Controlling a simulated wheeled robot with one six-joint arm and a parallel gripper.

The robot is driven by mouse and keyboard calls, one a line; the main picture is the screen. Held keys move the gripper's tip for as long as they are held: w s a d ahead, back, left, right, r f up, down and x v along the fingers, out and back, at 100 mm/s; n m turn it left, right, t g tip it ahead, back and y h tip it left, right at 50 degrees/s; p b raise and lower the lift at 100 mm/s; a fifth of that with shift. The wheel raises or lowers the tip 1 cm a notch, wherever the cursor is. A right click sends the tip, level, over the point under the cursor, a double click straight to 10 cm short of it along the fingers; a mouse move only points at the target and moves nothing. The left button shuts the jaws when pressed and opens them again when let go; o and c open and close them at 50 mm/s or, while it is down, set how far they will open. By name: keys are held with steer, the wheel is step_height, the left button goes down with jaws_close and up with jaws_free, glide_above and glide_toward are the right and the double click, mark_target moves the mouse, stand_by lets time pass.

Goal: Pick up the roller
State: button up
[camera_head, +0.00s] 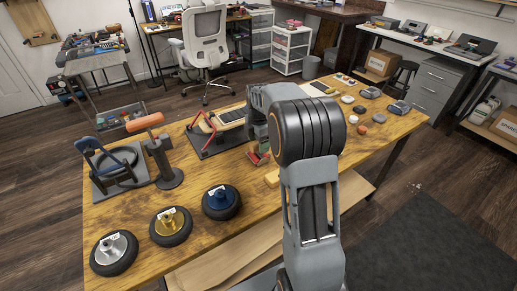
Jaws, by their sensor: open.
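An orange cylinder (145,123), which looks like the roller, lies tilted across the top of a dark upright stand (168,172) at the left of the wooden table. My gripper (259,143) points down over the middle of the table, right of the roller and well apart from it. It is open, though my own arm hides part of it. A small red object (258,155) shows right below the gripper; I cannot tell whether they touch.
Three black wheels with silver (113,250), gold (171,224) and blue (221,200) hubs sit along the table's front left. A blue frame (107,155) stands left of the roller. A board (230,117) lies behind. Small items are at the far right.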

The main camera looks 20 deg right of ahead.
steer(key=shift+f, duration=1.25)
steer(key=c, duration=1.1)
steer(key=shift+r, duration=0.1)
